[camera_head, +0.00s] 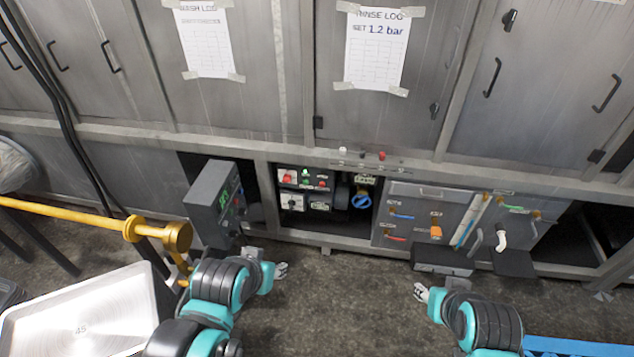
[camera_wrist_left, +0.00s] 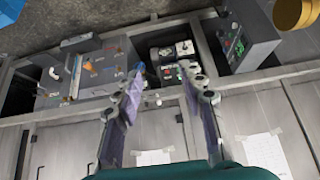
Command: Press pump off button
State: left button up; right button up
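A dark control panel (camera_head: 305,190) sits in an opening of the grey lower frame, with red, green and white buttons; their labels are too small to read. A large red button (camera_head: 288,178) is at its upper left. A red button (camera_head: 382,156) also sits on the rail above. My left gripper (camera_head: 281,270) is in front of and below the panel, apart from it. In the left wrist view its fingers (camera_wrist_left: 160,92) are spread and empty, with the panel (camera_wrist_left: 172,62) seen between them. My right gripper (camera_head: 421,291) is low at the right, touching nothing visible; its opening is unclear.
A grey box with a green display (camera_head: 213,200) juts out left of the panel. A blue valve knob (camera_head: 361,200) and a hose panel (camera_head: 425,210) are to the right. A yellow pipe (camera_head: 80,217) and a metal tray (camera_head: 85,315) are at left. The floor between my arms is clear.

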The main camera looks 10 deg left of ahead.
pick_arm(q)
jog(key=shift+c, duration=0.3)
grip_shut()
dwell(1.3)
